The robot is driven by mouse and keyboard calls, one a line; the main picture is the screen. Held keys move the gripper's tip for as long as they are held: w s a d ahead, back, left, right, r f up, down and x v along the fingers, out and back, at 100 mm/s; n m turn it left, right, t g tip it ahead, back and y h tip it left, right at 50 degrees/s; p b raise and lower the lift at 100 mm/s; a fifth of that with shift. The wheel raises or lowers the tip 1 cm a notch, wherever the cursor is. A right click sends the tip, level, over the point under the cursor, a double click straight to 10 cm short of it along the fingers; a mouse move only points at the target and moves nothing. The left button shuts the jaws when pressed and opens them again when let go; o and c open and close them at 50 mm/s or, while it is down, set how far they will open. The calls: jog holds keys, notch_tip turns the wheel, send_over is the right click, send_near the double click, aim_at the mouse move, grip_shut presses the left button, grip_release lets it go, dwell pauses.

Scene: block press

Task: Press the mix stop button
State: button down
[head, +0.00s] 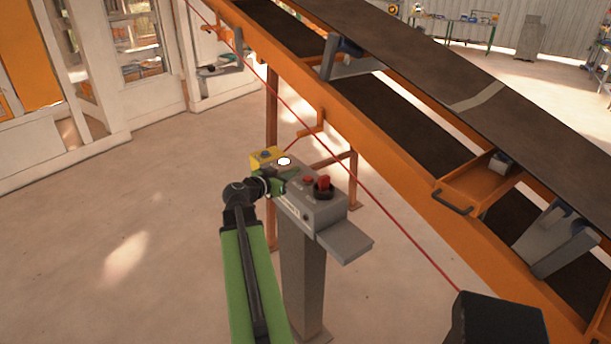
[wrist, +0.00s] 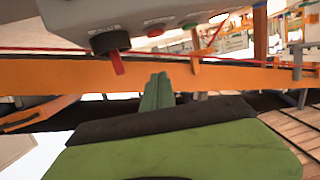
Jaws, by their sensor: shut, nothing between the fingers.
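The grey control box (head: 325,211) stands on a grey pedestal. Its red push button (head: 308,181) sits between my gripper and a red-handled rotary switch (head: 323,186); labels are too small to read, so I cannot confirm which button is mix stop. The red button (wrist: 155,28) also shows in the wrist view, beside a green button (wrist: 189,24). My green gripper (head: 287,178) is shut and empty, over the panel between the white lit button (head: 284,161) and the red button. In the wrist view its fingertips (wrist: 160,75) appear apart from the red button.
A yellow box (head: 266,157) with a dark button is at the panel's far end. A grey shelf (head: 345,243) juts from the near end. An orange conveyor frame (head: 400,165) and a red cord (head: 385,212) run behind the panel. The floor at left is clear.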

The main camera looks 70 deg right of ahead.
jog(key=b, duration=0.3)
send_over(305, 185)
notch_tip(305, 185, down, 3)
jog(key=shift+r, duration=0.2)
notch_tip(305, 185, down, 3)
jog(key=b, duration=0.2)
jog(key=shift+b, duration=0.3)
jog(key=shift+f+b, duration=0.4)
jog(key=shift+f, duration=0.05)
